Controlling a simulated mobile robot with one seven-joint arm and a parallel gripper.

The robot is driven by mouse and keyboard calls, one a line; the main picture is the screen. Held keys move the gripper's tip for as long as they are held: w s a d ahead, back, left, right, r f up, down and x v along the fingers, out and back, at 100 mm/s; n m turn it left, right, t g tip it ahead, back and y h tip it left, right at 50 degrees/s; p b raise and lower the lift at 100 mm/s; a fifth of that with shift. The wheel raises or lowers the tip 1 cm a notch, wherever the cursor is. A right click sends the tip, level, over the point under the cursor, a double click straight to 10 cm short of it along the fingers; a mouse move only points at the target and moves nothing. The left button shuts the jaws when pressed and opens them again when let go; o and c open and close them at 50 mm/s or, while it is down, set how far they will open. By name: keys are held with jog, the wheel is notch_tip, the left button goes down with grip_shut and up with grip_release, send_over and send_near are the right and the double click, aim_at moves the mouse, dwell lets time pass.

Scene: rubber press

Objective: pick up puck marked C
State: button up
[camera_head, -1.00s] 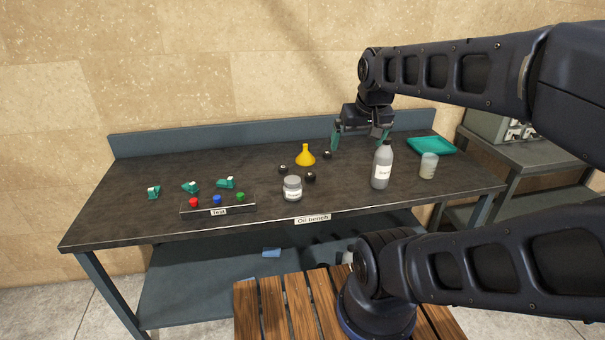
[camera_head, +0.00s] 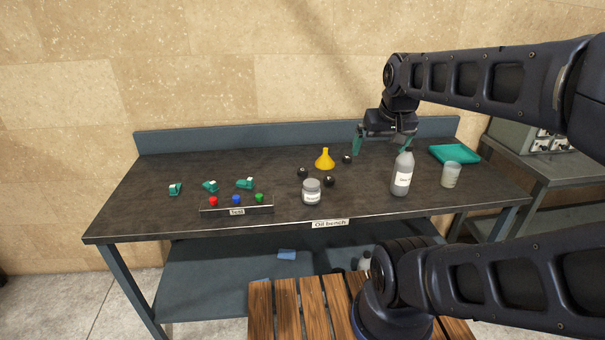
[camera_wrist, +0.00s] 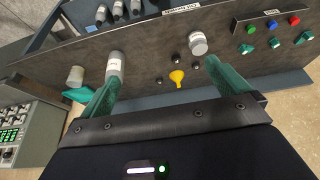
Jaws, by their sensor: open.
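Three small dark round pucks lie on the dark bench top around a yellow funnel (camera_head: 325,160). One puck (camera_head: 303,173) is left of the funnel, one puck (camera_head: 329,181) is in front of it, and one puck (camera_head: 347,159) is to its right. Their markings are too small to read, so I cannot tell which is C. My gripper (camera_head: 384,145) is open and empty above the back right of the bench, nearest the right-hand puck. In the wrist view the pucks show (camera_wrist: 159,82) (camera_wrist: 195,64) (camera_wrist: 178,57) between and beyond my fingers.
A grey jar (camera_head: 311,192) stands close to the front puck. A button panel (camera_head: 236,205) and several teal clips (camera_head: 245,183) are on the left.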

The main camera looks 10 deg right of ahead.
jog(key=shift+c, duration=0.4)
jog(key=c, duration=0.6)
jog(key=shift+c, duration=0.2)
